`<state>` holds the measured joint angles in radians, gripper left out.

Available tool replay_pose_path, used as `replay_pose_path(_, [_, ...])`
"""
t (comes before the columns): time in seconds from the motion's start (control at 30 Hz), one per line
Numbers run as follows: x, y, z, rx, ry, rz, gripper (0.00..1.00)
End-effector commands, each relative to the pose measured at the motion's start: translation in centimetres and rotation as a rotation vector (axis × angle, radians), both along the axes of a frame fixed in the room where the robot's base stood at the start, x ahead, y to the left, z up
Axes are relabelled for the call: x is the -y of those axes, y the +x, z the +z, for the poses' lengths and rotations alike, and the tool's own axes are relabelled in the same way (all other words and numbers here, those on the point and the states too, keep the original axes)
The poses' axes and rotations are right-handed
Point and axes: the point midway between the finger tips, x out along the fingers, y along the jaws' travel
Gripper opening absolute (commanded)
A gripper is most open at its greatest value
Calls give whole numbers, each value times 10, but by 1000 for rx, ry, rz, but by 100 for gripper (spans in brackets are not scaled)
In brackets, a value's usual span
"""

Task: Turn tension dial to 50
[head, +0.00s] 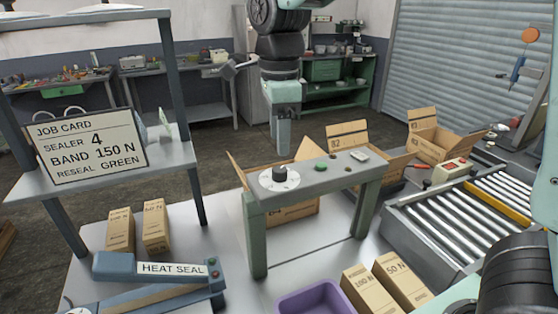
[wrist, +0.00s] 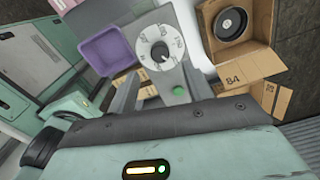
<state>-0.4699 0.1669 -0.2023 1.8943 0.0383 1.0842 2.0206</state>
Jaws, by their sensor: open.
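The tension dial (head: 279,178) is a round white plate with a dark knob on the left end of a narrow grey-green stand (head: 330,166). The wrist view shows the dial (wrist: 160,46) from above, with marks around its rim. The knob has a light pointer line towards the lower right; the marks are too small to read surely. My gripper (head: 284,152) hangs pointing down, apart from the dial and seemingly above or behind it in the head view. It is open and empty; in the wrist view its fingers (wrist: 160,85) stand apart below the dial.
A job card (head: 88,146) reads sealer 4, band 150 N, reseal green. A green button (head: 320,167) sits right of the dial. A heat sealer (head: 160,270), purple bin (head: 315,298), boxes marked 100 N (head: 372,290) and 50 N (head: 403,275), and a roller conveyor (head: 450,220) surround the stand.

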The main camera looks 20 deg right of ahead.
Motion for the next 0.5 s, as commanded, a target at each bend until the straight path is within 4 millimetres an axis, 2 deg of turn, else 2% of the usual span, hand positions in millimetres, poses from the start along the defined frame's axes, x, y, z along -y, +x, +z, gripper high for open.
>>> replay_pose_path(0.2, [0, -1, -41, -5, -2, 1, 50])
replay_pose_path(0.33, [0, -1, -58, -3, -1, 2, 50])
replay_pose_path(0.5, [0, -1, -69, -1, 0, 1, 50])
